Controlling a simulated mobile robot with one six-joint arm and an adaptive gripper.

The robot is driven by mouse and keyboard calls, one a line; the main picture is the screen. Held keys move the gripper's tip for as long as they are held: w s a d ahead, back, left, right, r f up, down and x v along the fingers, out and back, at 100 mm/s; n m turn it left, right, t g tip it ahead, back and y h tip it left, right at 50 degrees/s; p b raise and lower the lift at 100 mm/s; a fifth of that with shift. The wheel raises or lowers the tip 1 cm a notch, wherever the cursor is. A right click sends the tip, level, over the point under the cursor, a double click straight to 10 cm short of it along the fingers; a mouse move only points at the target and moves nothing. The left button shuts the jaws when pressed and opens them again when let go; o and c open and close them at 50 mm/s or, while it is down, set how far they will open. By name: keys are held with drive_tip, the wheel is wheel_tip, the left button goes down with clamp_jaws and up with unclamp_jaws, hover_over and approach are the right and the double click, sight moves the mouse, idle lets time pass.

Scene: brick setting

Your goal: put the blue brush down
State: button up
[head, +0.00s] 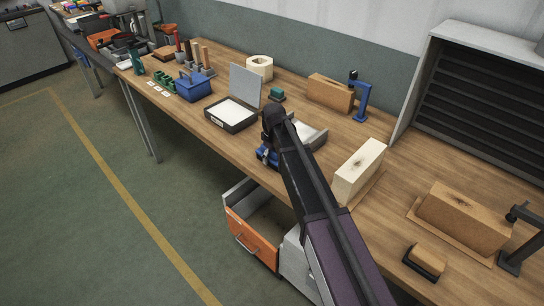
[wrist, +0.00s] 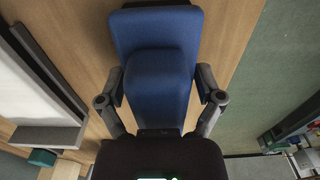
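The blue brush (wrist: 158,35) fills the middle of the wrist view, with a wide flat part and a narrower raised block. My gripper (wrist: 160,88) has one finger on each side of the raised block, and its pads appear to press against it. In the head view, the blue brush (head: 264,154) shows only in part below my gripper (head: 269,148), near the front edge of the wooden workbench (head: 200,120). My arm hides the rest. I cannot tell whether the brush touches the benchtop.
A black tray with a white inside (head: 232,113) stands left of my gripper, and a grey pan (head: 308,133) is right behind it. A pale block (head: 358,170) stands to the right. An orange-fronted drawer (head: 250,238) hangs open below the bench edge.

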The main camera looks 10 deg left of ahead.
drive_tip(key=shift+r, duration=0.15)
idle(0.4)
wheel_tip(320, 180, up, 12)
drive_tip(key=p, duration=1.2)
drive_tip(key=shift+s+d, duration=0.1)
drive_tip(key=shift+d, duration=0.05)
drive_tip(key=shift+d, duration=0.1)
idle(0.7)
drive_tip(key=s+d+m, duration=0.4)
drive_tip(key=s+d, duration=0.2)
drive_tip(key=d, duration=0.5)
drive_tip(key=s+d+m, duration=0.4)
drive_tip(key=s+d, duration=0.2)
drive_tip(key=d, duration=0.5)
drive_tip(key=s+d+m, duration=0.4)
drive_tip(key=s+d, duration=0.2)
drive_tip(key=d, duration=0.6)
